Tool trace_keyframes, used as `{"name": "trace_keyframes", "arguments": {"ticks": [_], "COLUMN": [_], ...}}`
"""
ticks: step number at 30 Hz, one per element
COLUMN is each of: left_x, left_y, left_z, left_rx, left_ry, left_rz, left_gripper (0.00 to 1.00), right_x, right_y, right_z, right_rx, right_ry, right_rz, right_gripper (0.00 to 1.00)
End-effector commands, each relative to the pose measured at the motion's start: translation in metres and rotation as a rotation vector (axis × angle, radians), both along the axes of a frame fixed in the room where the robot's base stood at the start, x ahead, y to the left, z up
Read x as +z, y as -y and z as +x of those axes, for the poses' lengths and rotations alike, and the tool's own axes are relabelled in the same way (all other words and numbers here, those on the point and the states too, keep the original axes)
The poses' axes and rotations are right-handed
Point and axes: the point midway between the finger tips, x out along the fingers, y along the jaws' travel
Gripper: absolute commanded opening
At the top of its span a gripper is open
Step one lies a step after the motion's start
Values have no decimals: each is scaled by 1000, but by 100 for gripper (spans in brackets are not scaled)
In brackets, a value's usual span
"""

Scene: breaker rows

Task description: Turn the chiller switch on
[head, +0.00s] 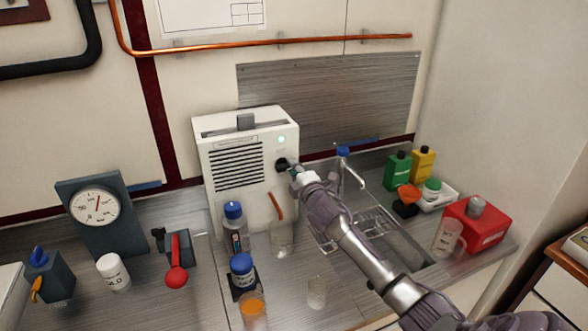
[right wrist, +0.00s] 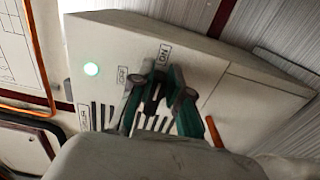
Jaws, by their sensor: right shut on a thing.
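The chiller is a white box (head: 205,140) with a dark vent grille, standing against the back wall. Its black rotary switch (head: 281,164) is on the upper right of its front. My right gripper (head: 291,170) is at this switch, and in the right wrist view its green-edged fingers (right wrist: 157,98) are closed around the dark knob. An ON label (right wrist: 161,56) and an OFF label (right wrist: 123,76) are beside the knob. My left gripper is out of view.
Blue-capped bottles (head: 242,270) and a clear beaker (head: 281,238) stand before the chiller. A sink (head: 400,245) with a blue-topped tap (head: 343,152) lies to the right, under my arm. A gauge (head: 96,208) and red-handled valve (head: 176,276) stand left.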

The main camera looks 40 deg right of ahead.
Motion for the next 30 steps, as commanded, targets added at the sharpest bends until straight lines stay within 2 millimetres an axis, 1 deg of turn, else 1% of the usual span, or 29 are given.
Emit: {"name": "trace_keyframes", "arguments": {"ticks": [1,2,6,13,15,19,23,30], "left_x": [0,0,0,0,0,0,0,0], "left_y": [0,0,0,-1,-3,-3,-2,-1], "left_z": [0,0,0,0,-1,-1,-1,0], "left_rx": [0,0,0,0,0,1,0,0], "left_ry": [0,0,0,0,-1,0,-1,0], "left_rz": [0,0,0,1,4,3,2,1], "left_gripper": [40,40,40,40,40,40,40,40], "right_x": [-1,-1,-1,0,-1,-1,-2,-2], "right_y": [0,0,0,0,0,-2,-7,-19], "right_z": [0,0,0,0,-1,-8,-28,-77], "right_rx": [-1,-1,-1,0,0,0,2,1], "right_ry": [-1,-1,-2,-1,-1,-1,-3,-3], "right_rz": [2,2,1,0,0,-1,-1,-1], "right_gripper": [0,18,41,42,42,42,42,42]}}
